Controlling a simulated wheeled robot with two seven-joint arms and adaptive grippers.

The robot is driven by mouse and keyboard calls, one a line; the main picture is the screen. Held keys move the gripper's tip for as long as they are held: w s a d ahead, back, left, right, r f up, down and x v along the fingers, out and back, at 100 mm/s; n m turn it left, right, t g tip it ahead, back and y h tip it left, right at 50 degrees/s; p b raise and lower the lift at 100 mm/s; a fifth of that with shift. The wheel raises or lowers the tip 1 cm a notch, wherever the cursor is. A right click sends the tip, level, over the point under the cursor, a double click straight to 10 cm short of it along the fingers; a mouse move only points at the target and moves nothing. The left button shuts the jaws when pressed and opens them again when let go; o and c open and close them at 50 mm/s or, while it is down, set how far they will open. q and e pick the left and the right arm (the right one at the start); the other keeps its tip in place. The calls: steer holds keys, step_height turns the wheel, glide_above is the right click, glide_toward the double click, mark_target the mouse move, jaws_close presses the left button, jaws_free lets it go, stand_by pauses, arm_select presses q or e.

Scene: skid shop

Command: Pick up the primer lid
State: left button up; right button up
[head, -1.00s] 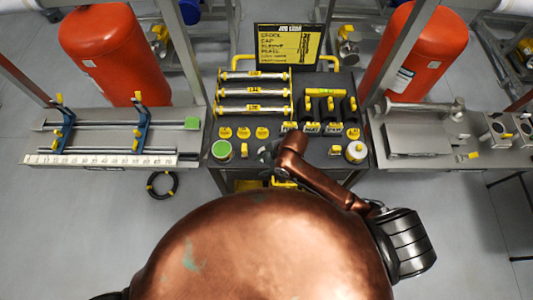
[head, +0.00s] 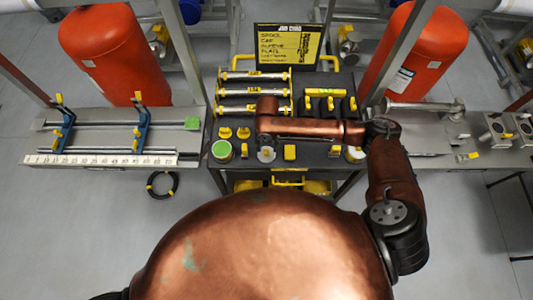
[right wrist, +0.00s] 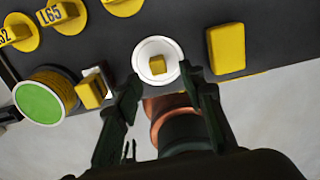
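I take the primer lid to be the white round disc (head: 267,155) with a small yellow knob, lying on the dark bench top near its front edge. It also shows in the right wrist view (right wrist: 145,69), upper middle. My right gripper (right wrist: 160,88) is open and empty, with one dark finger on each side just in front of the lid. The fingertips reach its lower edge; I cannot tell if they touch it. In the head view the right gripper (head: 266,141) is mostly hidden under the copper wrist. My left gripper is not in view.
A yellow block (head: 290,152) is close on the right. A white-topped can (head: 355,154) stands farther right. Yellow-handled caps and rods fill the bench behind.

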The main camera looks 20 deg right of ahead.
mark_target(267, 151)
step_height(267, 151, down, 4)
steer(key=shift+w+a+f, duration=0.1)
steer(key=shift+f, duration=0.15)
jaws_close()
stand_by(0.4)
